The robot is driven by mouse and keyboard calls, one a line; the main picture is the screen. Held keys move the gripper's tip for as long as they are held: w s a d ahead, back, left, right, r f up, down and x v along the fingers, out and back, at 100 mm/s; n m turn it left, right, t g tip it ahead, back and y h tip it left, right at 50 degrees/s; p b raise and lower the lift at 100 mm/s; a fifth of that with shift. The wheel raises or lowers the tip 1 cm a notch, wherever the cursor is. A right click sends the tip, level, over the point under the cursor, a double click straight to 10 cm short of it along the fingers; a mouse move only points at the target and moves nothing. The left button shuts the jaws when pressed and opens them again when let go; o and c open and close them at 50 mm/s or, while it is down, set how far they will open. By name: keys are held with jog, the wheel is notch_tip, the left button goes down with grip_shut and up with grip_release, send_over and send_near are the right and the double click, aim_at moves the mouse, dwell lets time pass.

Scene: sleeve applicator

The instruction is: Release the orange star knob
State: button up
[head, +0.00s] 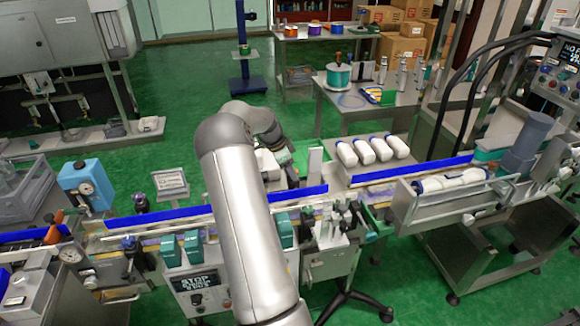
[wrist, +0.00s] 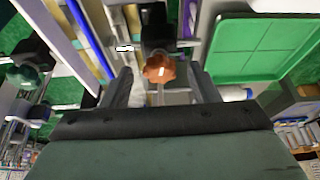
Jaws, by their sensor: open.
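The orange star knob (wrist: 160,68) shows in the wrist view, on the end of a dark block (wrist: 155,28). My gripper (wrist: 160,76) is open, with one finger to the left of the knob and one to the right. Gaps show between the knob and both fingers. I cannot tell how deep the knob lies between them. In the head view my arm reaches over the conveyor line. The fingers and this knob are not clearly visible there.
A green tray (wrist: 262,48) lies to the right of the knob in the wrist view. A dark knob (wrist: 24,74) and a blue rail (wrist: 88,38) are on the left. In the head view, white bottles (head: 372,150) lie beside the line.

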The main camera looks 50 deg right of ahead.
jog(key=shift+d+f, duration=0.1)
jog(key=shift+f, duration=0.1)
jog(key=shift+c, duration=0.3)
jog(key=c, duration=0.9)
jog(key=shift+b, duration=0.35)
